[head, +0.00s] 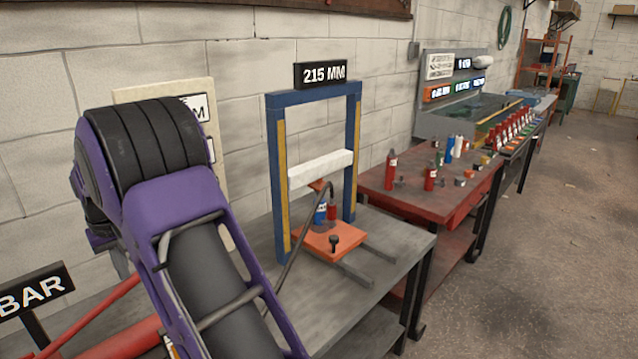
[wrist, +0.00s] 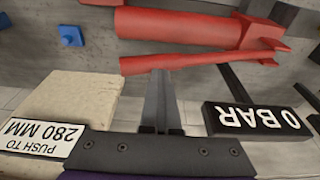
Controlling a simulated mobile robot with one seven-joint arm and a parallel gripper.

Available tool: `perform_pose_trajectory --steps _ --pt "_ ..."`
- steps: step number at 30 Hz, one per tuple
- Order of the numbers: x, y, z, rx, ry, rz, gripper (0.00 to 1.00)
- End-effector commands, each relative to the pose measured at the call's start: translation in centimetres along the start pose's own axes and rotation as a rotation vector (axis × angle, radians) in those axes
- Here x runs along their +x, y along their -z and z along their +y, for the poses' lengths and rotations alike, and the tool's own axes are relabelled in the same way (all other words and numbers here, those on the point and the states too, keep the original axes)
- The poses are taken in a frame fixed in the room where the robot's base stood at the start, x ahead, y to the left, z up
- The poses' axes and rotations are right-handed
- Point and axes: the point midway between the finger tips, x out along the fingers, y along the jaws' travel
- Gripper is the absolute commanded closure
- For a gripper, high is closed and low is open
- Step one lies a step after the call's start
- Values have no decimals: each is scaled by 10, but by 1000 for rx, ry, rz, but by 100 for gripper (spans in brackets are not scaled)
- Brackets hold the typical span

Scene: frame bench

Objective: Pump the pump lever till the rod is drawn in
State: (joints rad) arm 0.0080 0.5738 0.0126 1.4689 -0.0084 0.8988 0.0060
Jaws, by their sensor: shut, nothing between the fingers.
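The red pump lever (wrist: 200,60) runs across the wrist view, alongside the thicker red pump body (wrist: 180,28). In the head view the lever (head: 88,318) slants up to the right at the lower left, beside the pump body (head: 125,342). My gripper (wrist: 159,75) is shut and empty, its fingertips at the lever's edge; I cannot tell whether they touch. In the head view my arm hides my gripper. A small blue and red cylinder (head: 321,214) stands on an orange plate (head: 335,242) inside the blue frame (head: 275,185). Its rod is too small to make out.
A sign (wrist: 255,118) reads 0 BAR. The frame's sign (head: 320,73) reads 215 MM. A beige block (wrist: 62,95) carries a label (wrist: 40,137) reading PUSH TO 280 MM. A black hose (head: 291,265) runs from the cylinder. A red table (head: 395,190) stands to the right.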

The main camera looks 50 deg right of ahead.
Motion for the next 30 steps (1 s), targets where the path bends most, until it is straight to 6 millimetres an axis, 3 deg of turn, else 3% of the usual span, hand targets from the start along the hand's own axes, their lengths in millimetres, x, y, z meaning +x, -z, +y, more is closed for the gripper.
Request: perform_pose_trajectory --steps 22,30 --pt "2 0 1 1 -2 0 100" --pt "29 -6 1 1 -1 -1 100"
